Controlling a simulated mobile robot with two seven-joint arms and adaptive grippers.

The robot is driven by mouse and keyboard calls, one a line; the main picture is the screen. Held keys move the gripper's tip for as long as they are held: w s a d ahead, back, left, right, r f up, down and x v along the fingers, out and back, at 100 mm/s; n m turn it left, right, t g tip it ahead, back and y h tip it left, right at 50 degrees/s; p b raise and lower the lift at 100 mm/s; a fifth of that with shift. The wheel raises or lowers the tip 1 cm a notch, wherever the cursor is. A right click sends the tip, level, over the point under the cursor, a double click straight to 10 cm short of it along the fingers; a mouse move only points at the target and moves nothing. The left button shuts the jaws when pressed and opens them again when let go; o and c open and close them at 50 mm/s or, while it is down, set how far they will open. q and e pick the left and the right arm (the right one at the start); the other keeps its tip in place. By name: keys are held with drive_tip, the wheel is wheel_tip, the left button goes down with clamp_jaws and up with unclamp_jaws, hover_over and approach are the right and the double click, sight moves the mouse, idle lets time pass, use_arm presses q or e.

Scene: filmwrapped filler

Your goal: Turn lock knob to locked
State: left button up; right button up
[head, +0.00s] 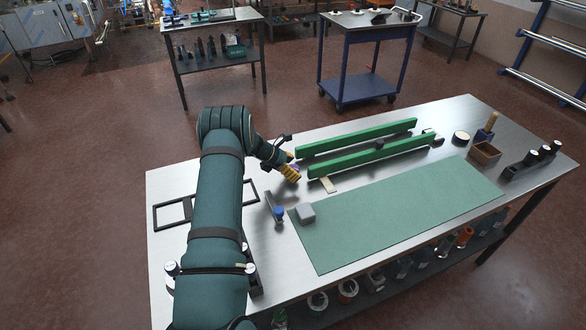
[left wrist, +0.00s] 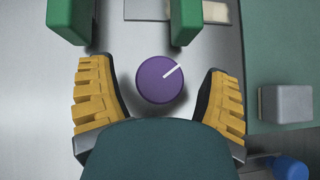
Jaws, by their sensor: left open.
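The lock knob (left wrist: 160,80) is a round purple knob in the left wrist view, with a white line pointing to the upper right. My left gripper (head: 289,171) has yellow ribbed fingers and is open; it also shows in the left wrist view (left wrist: 160,92). Its fingers stand on either side of the knob, with a visible gap on both sides. In the head view the knob is mostly hidden by the gripper. No locked or unlocked mark is readable. My right gripper is not in view.
Two green rails (head: 358,137) (head: 372,156) lie just beyond the knob. A green mat (head: 400,215) carries a grey block (head: 306,212), right of the gripper. A blue-ended tool (head: 279,211) lies nearby. A wooden box (head: 484,153) stands at the table's right.

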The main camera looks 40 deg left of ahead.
use_arm(q)
drive_tip(key=shift+w+d+f, duration=0.1)
drive_tip(key=shift+f, duration=0.05)
drive_tip(key=c, duration=1.2)
drive_tip(key=m+g+h+b, duration=0.1)
drive_tip(key=b, duration=0.1)
drive_tip(key=m+g+h+b, duration=0.1)
drive_tip(key=m+b, duration=0.1)
drive_tip(key=b, duration=0.1)
drive_tip(key=m+g+b, duration=0.1)
drive_tip(key=m+b, duration=0.1)
drive_tip(key=shift+f+h+b, duration=0.25)
drive_tip(key=shift+h+b, duration=0.05)
drive_tip(key=shift+h, duration=0.1)
drive_tip(key=shift+r+m+g+h+b, duration=0.15)
drive_tip(key=shift+m+g+h+b, duration=0.15)
drive_tip(key=shift+m+g+b, duration=0.8)
drive_tip(key=o, duration=1.2)
drive_tip(key=shift+r, duration=0.1)
